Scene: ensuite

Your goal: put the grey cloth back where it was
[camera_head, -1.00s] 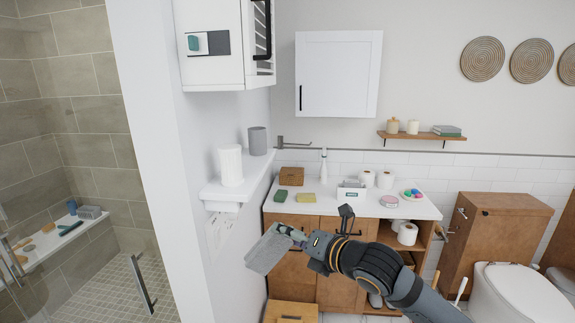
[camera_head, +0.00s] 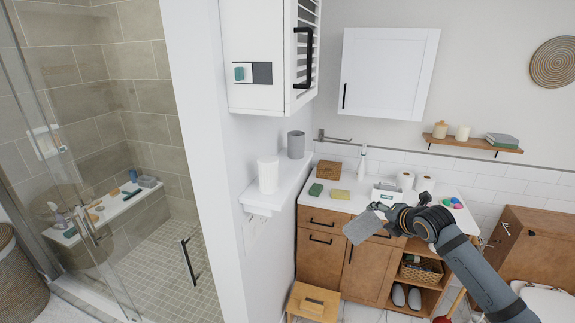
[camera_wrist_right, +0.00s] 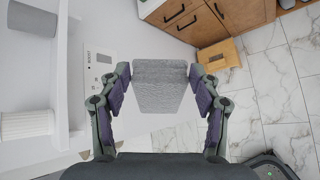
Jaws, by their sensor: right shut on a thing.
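My right gripper (camera_head: 379,210) is shut on the grey cloth (camera_head: 362,227). In the head view the cloth hangs in front of the vanity's front edge and drawers, to the right of the wall ledge. In the right wrist view the cloth (camera_wrist_right: 160,88) is a flat, folded grey slab between the two fingers of the gripper (camera_wrist_right: 160,72). My left gripper is not in view.
The white wall ledge (camera_head: 257,198) holds a white ribbed cup (camera_head: 268,175) and a grey cup (camera_head: 296,144). A metal bar (camera_head: 335,138) is on the wall behind. The vanity top (camera_head: 338,203) carries a green block, a yellow block and a box. A wooden stool (camera_head: 313,301) stands below.

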